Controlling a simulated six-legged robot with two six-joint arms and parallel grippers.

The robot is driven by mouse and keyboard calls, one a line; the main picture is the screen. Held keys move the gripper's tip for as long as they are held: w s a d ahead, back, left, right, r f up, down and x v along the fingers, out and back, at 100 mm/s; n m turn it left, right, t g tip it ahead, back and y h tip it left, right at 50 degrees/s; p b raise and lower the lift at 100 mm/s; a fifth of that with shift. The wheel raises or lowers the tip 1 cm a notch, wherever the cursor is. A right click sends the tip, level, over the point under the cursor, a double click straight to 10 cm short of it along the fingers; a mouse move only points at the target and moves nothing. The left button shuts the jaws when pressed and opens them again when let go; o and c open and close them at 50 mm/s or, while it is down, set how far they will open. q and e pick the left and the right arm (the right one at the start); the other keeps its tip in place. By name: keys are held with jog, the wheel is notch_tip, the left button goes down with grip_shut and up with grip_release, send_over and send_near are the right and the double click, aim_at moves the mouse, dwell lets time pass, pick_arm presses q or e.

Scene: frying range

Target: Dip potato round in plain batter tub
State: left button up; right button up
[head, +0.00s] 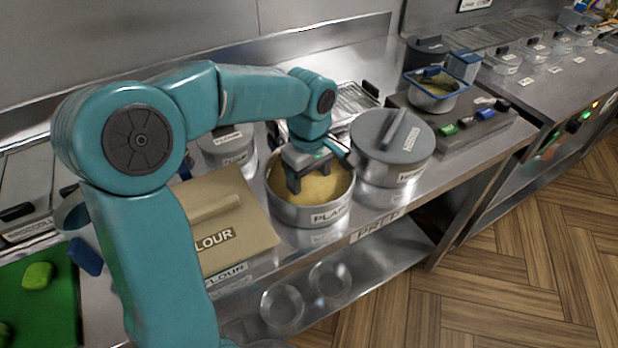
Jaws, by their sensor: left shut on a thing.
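The plain batter tub (312,214) is a round steel pot with a label reading "PLAIN" in part, open at the top and holding yellowish batter (318,188). My left gripper (309,187) points down inside the tub's rim, its dark fingers at or just above the batter. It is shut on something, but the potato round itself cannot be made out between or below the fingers. My right gripper is not in view.
A grey-lidded pot (392,150) stands close at the tub's right. A green board (45,300) with green pieces lies far left. Glass bowls (282,305) sit on the lower shelf.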

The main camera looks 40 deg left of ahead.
aim_at(309, 186)
pick_arm(q)
jog(key=shift+a, duration=0.1)
dwell(0.3)
jog(key=shift+a, duration=0.2)
jog(key=shift+d, duration=0.6)
jog(key=shift+a, duration=0.6)
jog(key=shift+d, duration=0.3)
notch_tip(309, 186, up, 10)
jog(key=p, duration=0.8)
jog(key=shift+r+p, duration=0.2)
jog(key=shift+p, duration=0.15)
dwell(0.5)
